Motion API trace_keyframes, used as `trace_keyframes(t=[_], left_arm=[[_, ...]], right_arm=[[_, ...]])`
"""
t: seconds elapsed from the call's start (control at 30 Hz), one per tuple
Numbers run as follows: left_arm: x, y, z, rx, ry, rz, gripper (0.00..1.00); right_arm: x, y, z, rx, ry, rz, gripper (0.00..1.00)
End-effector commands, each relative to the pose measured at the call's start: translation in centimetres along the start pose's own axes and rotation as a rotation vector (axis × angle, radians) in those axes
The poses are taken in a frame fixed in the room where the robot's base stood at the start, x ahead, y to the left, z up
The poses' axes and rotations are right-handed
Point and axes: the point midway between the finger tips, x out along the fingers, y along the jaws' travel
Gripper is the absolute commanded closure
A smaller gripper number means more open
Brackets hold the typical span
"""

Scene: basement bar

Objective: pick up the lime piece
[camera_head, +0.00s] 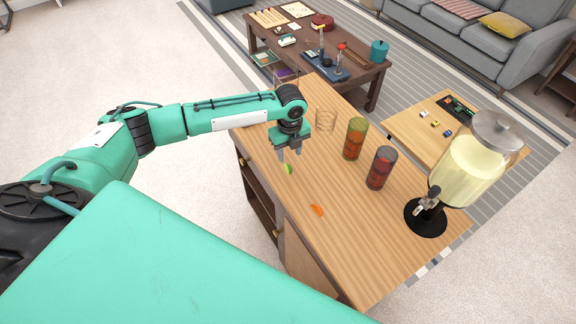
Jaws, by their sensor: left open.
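The lime piece (288,169) is a small green wedge on the wooden counter (340,235), near the counter's left edge. My left gripper (290,158) points down right above the lime piece, with its fingers apart. The fingertips are very close to the lime; I cannot tell whether they touch it. The jaws hold nothing that I can make out. My right gripper is not in view.
An orange piece (317,210) lies nearer on the counter. The counter's near part is clear.

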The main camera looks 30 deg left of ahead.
Motion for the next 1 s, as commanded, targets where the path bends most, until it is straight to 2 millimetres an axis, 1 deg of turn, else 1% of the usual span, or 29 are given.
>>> trace_keyframes(t=[0.17, 0.33, 0.4, 0.5, 0.6, 0.77, 1.0], left_arm=[[1.0, 0.1, 0.0, 0.000, 0.000, 0.001, 0.57], [3.3, 0.3, 0.1, -0.002, 0.000, 0.003, 0.57], [4.5, 0.3, 0.0, -0.001, 0.001, 0.002, 0.57], [5.5, 0.3, 0.1, -0.001, -0.001, 0.002, 0.57], [5.9, 0.3, 0.1, 0.000, -0.001, 0.000, 0.57], [5.9, 0.3, 0.1, 0.000, -0.001, -0.001, 0.57], [5.9, 0.3, 0.1, 0.000, -0.001, -0.001, 1.00]], right_arm=[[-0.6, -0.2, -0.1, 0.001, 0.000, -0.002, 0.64], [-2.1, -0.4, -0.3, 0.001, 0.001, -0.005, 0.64], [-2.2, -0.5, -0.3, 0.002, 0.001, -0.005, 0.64], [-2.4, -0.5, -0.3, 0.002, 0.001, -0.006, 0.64], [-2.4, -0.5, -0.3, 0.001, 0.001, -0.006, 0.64], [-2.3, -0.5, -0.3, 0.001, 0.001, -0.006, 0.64], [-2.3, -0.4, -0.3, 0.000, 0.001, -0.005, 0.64]])
